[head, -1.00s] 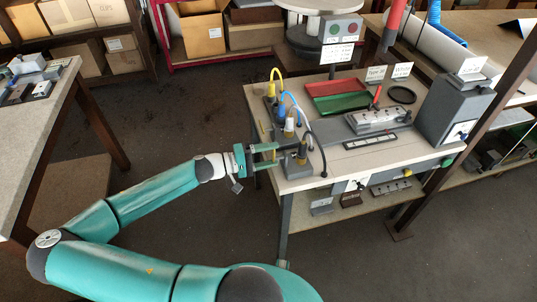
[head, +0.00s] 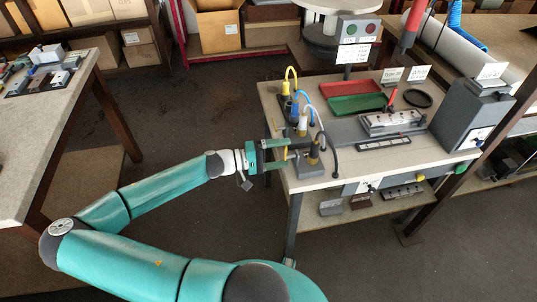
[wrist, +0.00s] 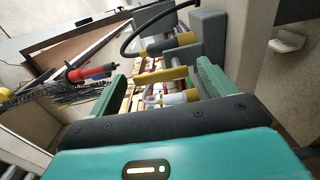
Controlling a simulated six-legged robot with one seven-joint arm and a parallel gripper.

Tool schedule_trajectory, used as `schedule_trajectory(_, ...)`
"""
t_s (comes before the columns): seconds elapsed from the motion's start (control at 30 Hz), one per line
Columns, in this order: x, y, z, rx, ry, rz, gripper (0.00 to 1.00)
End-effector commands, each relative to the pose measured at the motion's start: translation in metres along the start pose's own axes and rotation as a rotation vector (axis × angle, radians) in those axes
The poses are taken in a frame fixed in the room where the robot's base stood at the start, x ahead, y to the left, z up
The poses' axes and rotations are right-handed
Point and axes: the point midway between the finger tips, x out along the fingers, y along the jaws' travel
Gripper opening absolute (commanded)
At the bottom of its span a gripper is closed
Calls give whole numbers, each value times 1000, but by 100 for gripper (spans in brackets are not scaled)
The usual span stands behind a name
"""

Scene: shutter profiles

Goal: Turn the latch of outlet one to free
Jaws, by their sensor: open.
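A row of outlets (head: 305,166) stands along the bench's left edge, with yellow, blue, white and black cable plugs in it. My gripper (head: 277,154) is open at the near end of this row, its two green fingers reaching over the bench's edge. In the wrist view my gripper (wrist: 162,86) has a yellow bar (wrist: 160,78), apparently a latch, between its spread fingers. The bar lies across the gap; whether it touches either finger I cannot tell. A yellow-collared plug with a black cable (wrist: 170,44) is just beyond. Outlet numbers are not readable.
Another table (head: 45,130) stands at the left. The floor between is clear.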

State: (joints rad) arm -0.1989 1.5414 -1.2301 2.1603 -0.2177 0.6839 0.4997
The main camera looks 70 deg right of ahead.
Motion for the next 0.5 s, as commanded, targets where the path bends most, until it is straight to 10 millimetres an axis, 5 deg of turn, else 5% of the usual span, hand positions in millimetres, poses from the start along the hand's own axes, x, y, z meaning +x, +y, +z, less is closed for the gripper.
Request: schedule_trajectory(0.5,-98,0,-1,1,4,-3,83)
